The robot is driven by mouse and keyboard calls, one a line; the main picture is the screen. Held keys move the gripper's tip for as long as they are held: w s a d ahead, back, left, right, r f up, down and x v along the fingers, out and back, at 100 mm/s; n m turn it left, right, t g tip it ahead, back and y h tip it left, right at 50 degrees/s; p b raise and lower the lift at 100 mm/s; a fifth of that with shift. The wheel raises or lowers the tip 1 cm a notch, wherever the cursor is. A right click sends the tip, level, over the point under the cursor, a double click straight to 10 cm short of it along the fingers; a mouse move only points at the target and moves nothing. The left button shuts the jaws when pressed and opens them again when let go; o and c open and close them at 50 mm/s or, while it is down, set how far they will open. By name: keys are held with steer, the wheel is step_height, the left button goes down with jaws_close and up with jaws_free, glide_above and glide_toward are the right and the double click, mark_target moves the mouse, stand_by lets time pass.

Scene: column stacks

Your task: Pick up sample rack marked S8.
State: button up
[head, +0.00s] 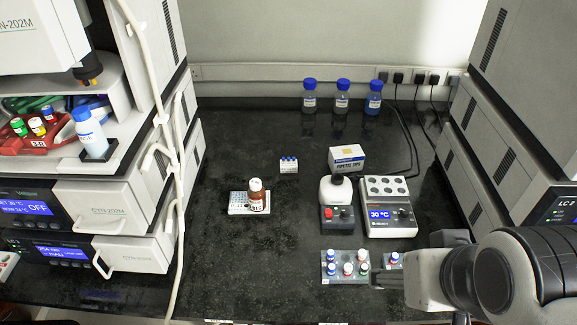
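No rack label can be read clearly, so I cannot tell which rack is S8. A grey rack (328,279) with several capped vials stands at the front of the dark bench. A second grey holder (387,267) with vials is just right of it, partly hidden by my gripper. A small white rack (289,169) with blue-capped vials stands further back.
A brown bottle (257,196) stands on a white perforated block (236,207). A mixer (335,192) and a heating block (390,222) stand behind the front racks. Three blue-capped bottles (342,98) line the back. Instruments flank both sides; the front left bench (240,270) is clear.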

steer(key=shift+w, duration=0.1)
steer(key=w+a+f+m+t+y, duration=0.15)
steer(key=w+a+m, duration=0.35)
steer(key=w, duration=0.7)
steer(key=w+a+f+m+t, duration=0.1)
steer(key=w+a+f+m, duration=0.1)
steer(key=w+m, duration=0.8)
steer(key=w+a+f+m+t, duration=0.1)
steer(key=w+a+m+t, duration=0.2)
steer(key=w, duration=1.2)
steer(key=w+a+f+m, duration=0.5)
steer(key=w+f+m, duration=0.4)
steer(key=w+f, duration=0.15)
steer(key=m+t, duration=0.2)
steer(key=m, duration=0.5)
glide_toward(289, 167)
steer(key=w, duration=0.2)
steer(key=shift+w+a+f+h, duration=0.1)
steer(key=shift+w+a+h, duration=0.15)
steer(key=shift+w, duration=0.15)
steer(key=shift+w+f+m+t, duration=0.1)
steer(key=shift+f+m+t, duration=0.15)
steer(key=shift+f+m, duration=0.5)
steer(key=shift+x, duration=1.3)
